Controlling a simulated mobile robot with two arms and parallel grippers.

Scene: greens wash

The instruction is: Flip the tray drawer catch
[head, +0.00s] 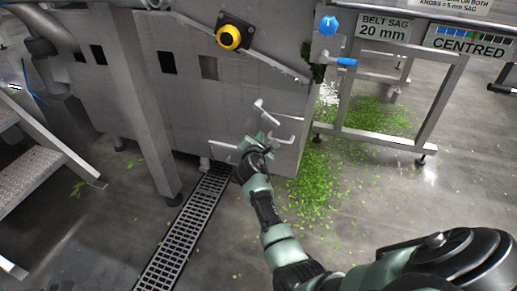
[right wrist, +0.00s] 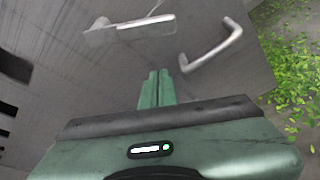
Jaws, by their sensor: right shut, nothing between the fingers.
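The tray drawer catch appears to be the pale metal lever (head: 265,112) on the lower part of the grey machine panel. A similar pale lever with a flat plate (right wrist: 130,28) shows at the top of the right wrist view. A bent bar handle (head: 284,140) sits just below and right of the lever; it also shows in the right wrist view (right wrist: 213,48). My right gripper (head: 259,139) is in front of the panel, below the lever and left of the handle. Its fingers (right wrist: 157,88) are shut and empty, apart from both fittings in the picture. My left gripper is out of view.
Another pale bar (head: 222,146) sticks out left of my right gripper. A floor drain grate (head: 185,230) runs below. Green leaves (head: 330,165) litter the floor to the right, near a metal frame (head: 432,105).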

